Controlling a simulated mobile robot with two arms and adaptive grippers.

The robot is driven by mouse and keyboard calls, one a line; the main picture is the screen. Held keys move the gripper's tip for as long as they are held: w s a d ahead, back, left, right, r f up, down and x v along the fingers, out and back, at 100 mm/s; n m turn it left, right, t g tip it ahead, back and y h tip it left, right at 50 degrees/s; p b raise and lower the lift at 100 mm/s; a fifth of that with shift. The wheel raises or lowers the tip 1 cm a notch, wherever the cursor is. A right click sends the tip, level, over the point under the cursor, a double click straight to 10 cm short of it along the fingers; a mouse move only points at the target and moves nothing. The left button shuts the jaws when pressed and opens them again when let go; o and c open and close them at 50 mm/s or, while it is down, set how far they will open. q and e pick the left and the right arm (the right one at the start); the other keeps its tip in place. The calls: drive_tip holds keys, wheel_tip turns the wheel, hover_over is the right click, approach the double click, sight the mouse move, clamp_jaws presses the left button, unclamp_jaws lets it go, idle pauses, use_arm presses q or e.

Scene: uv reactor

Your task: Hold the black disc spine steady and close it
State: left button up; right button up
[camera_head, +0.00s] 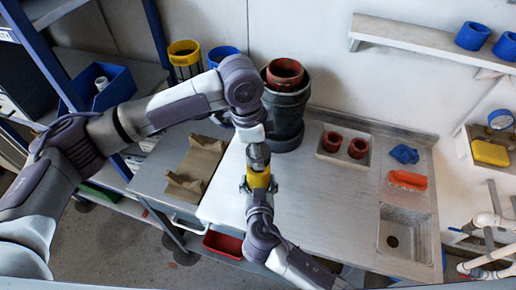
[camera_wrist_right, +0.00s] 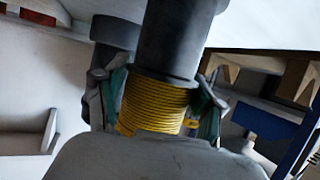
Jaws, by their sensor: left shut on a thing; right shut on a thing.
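A cylinder with a yellow ribbed body (camera_wrist_right: 155,105) and a black upper part (camera_wrist_right: 180,40) stands between the fingers of my right gripper (camera_wrist_right: 155,110). In the head view its yellow band (camera_head: 258,181) and dark grey top (camera_head: 258,154) show over the worktop's left part. My right gripper (camera_head: 258,188), coming from below, is shut around the yellow body. My left gripper (camera_head: 255,138) reaches down from above and is shut at the dark top. Its fingertips are mostly hidden. The black part meets the yellow body; I cannot tell whether the joint is fully closed.
A black vessel (camera_head: 285,112) with a red-brown ring (camera_head: 285,73) stands behind the grippers. A tray (camera_head: 323,151) with two red-brown rings, a blue piece (camera_head: 404,154), an orange block (camera_head: 408,180) and a sink (camera_head: 405,222) lie to the right. The worktop's middle front is clear.

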use_arm(q)
drive_tip(key=shift+f, duration=0.75)
drive_tip(key=shift+f, duration=0.65)
drive_tip(key=m+g, duration=0.1)
drive_tip(key=m, duration=0.5)
drive_tip(key=shift+m, duration=0.3)
drive_tip(key=m, duration=0.3)
drive_tip(key=m+y, duration=0.1)
drive_tip(key=m, duration=0.2)
drive_tip(key=shift+m+g, duration=0.3)
drive_tip(key=shift+m, duration=0.1)
drive_tip(key=m+y, duration=0.1)
drive_tip(key=m, duration=0.6)
drive_tip(key=shift+d, duration=0.1)
drive_tip(key=m, duration=0.5)
drive_tip(key=shift+y, duration=0.4)
drive_tip(key=m, duration=0.3)
drive_tip(key=shift+m, duration=0.4)
drive_tip(key=o, duration=0.9)
